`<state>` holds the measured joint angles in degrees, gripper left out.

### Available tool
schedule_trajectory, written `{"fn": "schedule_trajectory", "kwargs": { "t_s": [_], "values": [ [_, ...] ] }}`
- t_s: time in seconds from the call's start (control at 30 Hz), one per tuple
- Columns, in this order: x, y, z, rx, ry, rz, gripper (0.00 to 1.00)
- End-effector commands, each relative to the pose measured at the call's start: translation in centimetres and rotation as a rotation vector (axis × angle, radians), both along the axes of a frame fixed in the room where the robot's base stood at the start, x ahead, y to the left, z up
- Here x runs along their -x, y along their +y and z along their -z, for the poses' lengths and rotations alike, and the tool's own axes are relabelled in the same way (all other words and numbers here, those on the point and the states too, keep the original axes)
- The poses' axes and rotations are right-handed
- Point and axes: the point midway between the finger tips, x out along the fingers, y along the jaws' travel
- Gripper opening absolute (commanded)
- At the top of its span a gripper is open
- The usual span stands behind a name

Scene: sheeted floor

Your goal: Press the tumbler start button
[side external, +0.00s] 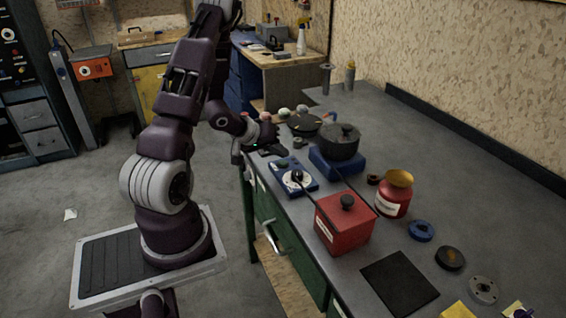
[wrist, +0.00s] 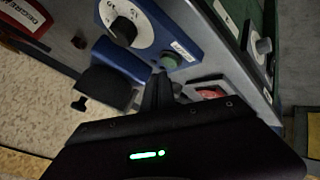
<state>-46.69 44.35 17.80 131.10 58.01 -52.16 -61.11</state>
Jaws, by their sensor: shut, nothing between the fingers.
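A blue control box (side external: 300,183) with a white-faced dial (side external: 296,178) and a green button (side external: 283,163) lies on the grey bench near its left edge. In the wrist view the box (wrist: 152,40) shows the dial (wrist: 122,27) and the green button (wrist: 169,62). My gripper (side external: 284,150) is shut and empty, beyond the box's button end in the side view. In the wrist view its fingertips (wrist: 160,76) appear just short of the green button; I cannot tell whether they touch. A dark lidded pot (side external: 341,140) sits on a blue base (side external: 335,168).
A red box (side external: 345,228) with a black knob stands nearer on the bench, beside a red jar (side external: 394,196). A red button (wrist: 212,92) on a pale plate shows close to my fingers in the wrist view.

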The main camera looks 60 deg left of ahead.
Motion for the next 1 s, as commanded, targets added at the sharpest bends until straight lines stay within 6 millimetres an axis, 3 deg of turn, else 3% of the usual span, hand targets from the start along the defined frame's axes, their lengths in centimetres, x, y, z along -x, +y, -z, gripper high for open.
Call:
{"fn": "schedule_trajectory", "kwargs": {
  "t_s": [1.0],
  "values": [
    [0.00,0.00,0.96,0.000,0.000,0.000,0.00]
  ]
}}
